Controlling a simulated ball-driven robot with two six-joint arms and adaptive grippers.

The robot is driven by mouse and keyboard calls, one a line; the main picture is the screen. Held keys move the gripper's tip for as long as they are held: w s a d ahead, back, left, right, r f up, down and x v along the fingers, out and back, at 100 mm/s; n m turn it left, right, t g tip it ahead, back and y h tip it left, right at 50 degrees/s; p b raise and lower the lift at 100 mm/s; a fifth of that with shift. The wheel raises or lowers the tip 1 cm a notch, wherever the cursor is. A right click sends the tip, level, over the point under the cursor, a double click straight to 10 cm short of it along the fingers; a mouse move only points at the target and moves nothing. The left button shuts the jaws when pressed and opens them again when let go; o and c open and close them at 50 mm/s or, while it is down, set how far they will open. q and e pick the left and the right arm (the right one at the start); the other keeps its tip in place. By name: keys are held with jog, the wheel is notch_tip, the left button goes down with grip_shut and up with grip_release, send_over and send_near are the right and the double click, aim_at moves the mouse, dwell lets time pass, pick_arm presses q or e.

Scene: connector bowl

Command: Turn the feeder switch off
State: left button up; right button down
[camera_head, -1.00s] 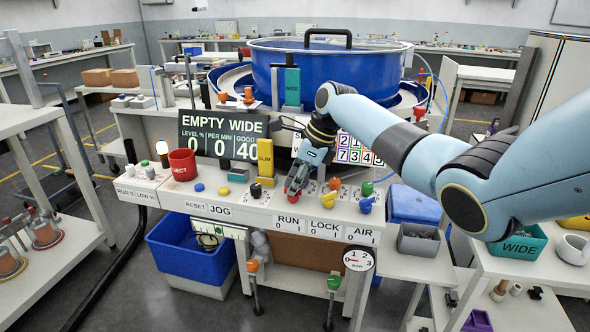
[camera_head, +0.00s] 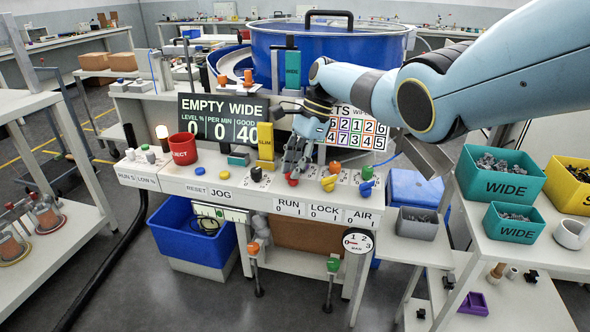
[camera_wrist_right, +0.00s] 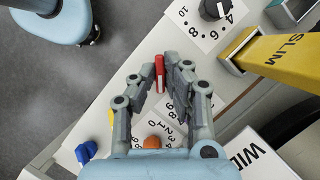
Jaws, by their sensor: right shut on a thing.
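The feeder console's front panel (camera_head: 205,190) carries several coloured knobs and levers behind labels reading RUN, LOCK and AIR. A red switch lever (camera_head: 292,182) stands behind the RUN label (camera_head: 289,207). My right gripper (camera_head: 293,174) reaches down from above and is shut on this lever. In the right wrist view the red lever (camera_wrist_right: 159,66) lies between the fingertips of the right gripper (camera_wrist_right: 160,74). The fingers partly hide the lever, and I cannot tell its on or off position. My left gripper is not in view.
A yellow SLIM block (camera_head: 265,148) stands close left of the gripper. An orange knob (camera_head: 335,167) and a yellow lever (camera_head: 329,183) are close on its right. A red EJECT cup (camera_head: 184,148) is further left. Teal WIDE bins (camera_head: 500,176) stand at the right.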

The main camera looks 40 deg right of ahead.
dwell(0.3)
jog(key=c, duration=1.4)
grip_release()
jog(key=shift+r, duration=0.1)
jog(key=v, duration=1.1)
jog(key=shift+d+r, duration=0.25)
jog(key=shift+r, duration=0.1)
jog(key=shift+f, duration=0.1)
